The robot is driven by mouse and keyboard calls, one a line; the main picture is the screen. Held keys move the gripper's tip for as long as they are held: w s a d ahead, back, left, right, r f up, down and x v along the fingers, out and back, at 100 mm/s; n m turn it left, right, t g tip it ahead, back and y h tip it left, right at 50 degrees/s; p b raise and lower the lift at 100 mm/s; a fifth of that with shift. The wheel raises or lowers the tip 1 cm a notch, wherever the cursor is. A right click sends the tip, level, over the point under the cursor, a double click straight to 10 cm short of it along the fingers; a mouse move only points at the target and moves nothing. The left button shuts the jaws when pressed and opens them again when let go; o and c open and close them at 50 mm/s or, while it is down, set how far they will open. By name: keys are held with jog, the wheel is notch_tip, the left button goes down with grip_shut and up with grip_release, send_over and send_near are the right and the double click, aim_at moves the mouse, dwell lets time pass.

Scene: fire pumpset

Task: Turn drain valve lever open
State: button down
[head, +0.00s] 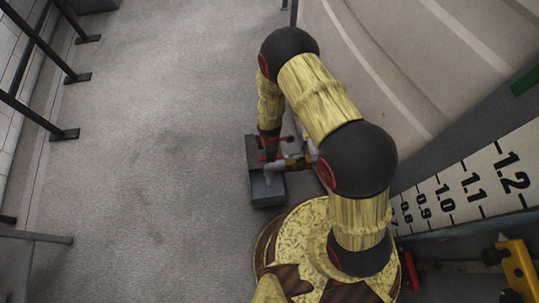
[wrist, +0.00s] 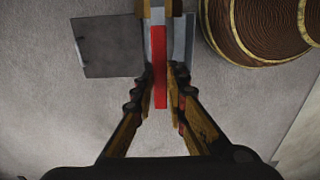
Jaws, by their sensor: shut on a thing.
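The red drain valve lever (wrist: 159,82) runs between the two fingers of my gripper (wrist: 160,76) in the wrist view, with a finger on each side. My gripper is shut on it. In the head view my gripper (head: 269,153) is small and reaches down to the valve, where red parts show beside it. How far the lever is turned is hard to tell.
A grey open drain box (head: 268,192) stands on the floor under the outlet. A large pale tank (head: 400,60) with a numbered level scale (head: 465,190) is on the right. Dark rail posts (head: 70,76) stand at left. The grey floor (head: 150,170) between is clear.

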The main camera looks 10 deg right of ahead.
jog(key=shift+s, duration=0.15)
jog(key=c, duration=1.9)
grip_release()
jog(key=shift+o, duration=0.7)
jog(key=shift+r, duration=0.1)
notch_tip(320, 180, up, 12)
